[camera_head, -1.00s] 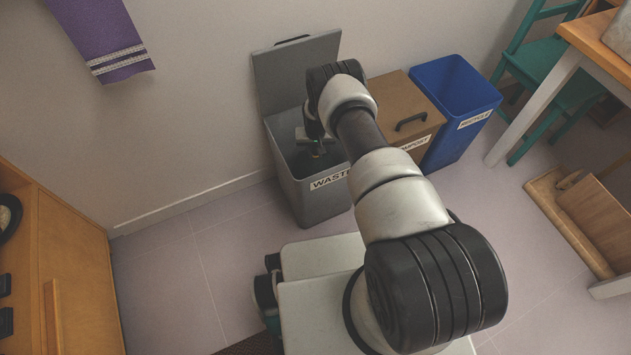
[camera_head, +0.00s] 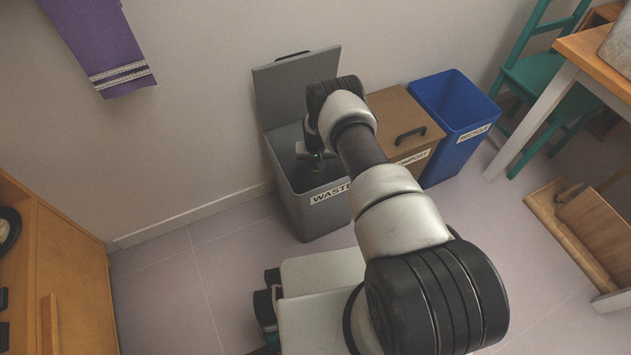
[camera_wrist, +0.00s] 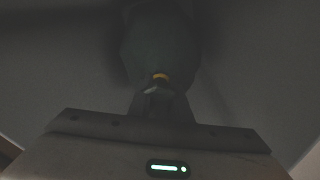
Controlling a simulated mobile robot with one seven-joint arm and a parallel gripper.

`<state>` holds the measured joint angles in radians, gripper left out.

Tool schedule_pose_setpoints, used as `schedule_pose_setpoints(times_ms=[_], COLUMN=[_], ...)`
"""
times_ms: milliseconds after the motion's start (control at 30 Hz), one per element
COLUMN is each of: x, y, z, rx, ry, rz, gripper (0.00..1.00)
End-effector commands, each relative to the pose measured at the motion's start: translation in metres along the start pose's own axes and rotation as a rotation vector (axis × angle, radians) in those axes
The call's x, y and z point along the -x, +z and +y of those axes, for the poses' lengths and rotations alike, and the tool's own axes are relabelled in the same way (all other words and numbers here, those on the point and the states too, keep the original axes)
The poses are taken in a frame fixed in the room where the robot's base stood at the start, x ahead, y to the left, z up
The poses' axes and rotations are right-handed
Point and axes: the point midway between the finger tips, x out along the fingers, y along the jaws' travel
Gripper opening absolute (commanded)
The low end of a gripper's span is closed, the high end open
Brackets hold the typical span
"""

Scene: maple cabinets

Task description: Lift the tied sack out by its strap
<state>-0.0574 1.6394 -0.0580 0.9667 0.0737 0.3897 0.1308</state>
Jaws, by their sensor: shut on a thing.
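The grey waste bin (camera_head: 318,222) stands against the wall with its lid (camera_head: 290,88) raised. My gripper (camera_head: 316,165) reaches down into the bin's mouth, partly hidden by my own arm. In the wrist view the dark sack (camera_wrist: 160,45) hangs or rests just beyond my gripper (camera_wrist: 157,92), with a yellow-orange tie at its neck. The gripper is shut on the sack's strap at the neck. The wrist view is dim, so the strap's shape and the sack's contact with the bin floor cannot be told.
A brown-lidded compost bin (camera_head: 402,110) and an open blue recycle bin (camera_head: 455,120) stand to the right. A purple towel (camera_head: 103,45) hangs at left above a wooden cabinet (camera_head: 60,270). A green chair (camera_head: 545,75) and table (camera_head: 590,50) are at right.

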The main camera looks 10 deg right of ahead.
Motion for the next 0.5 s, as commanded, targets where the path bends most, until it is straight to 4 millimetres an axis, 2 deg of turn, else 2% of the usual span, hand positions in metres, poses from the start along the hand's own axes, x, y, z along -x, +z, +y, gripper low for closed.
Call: schedule_pose_setpoints(times_ms=[500], x=[0.086], y=[-0.015], z=[-0.001], rx=[0.001], ry=[-0.001], rz=[0.005], gripper=[0.00])
